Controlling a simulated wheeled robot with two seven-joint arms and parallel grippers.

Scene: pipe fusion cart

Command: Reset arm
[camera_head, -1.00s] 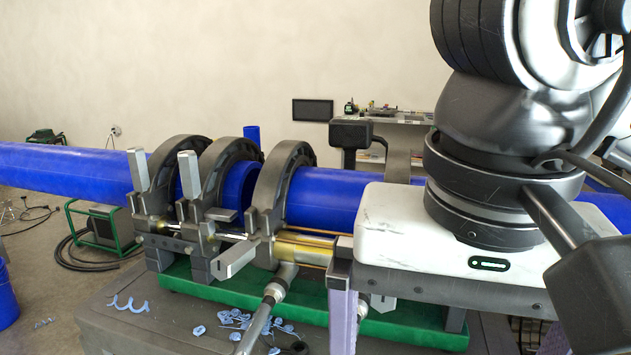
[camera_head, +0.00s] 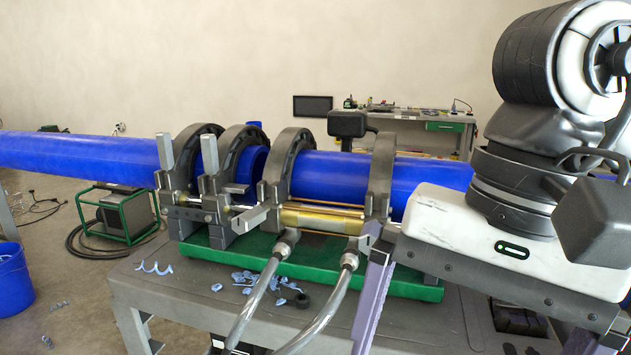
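The fusion cart (camera_head: 190,313) carries a green frame (camera_head: 262,262) with several dark ring clamps (camera_head: 290,150). Long blue pipe sections (camera_head: 80,158) run through the clamps, with a short gap between their ends near the middle clamps. My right gripper (camera_head: 495,335) hangs at the right, its white housing in front of the right-hand pipe and hiding part of it. One purple finger shows at the housing's left side and a bit of purple at the right picture edge, wide apart. No object shows between them. My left gripper is out of view.
Two grey hoses (camera_head: 325,312) rise from the cart's front to the brass cylinder (camera_head: 318,217). Blue shavings (camera_head: 258,280) lie on the cart top. A green-framed unit (camera_head: 118,215) and a blue bucket (camera_head: 14,285) stand on the floor at left. A workbench (camera_head: 425,118) stands behind.

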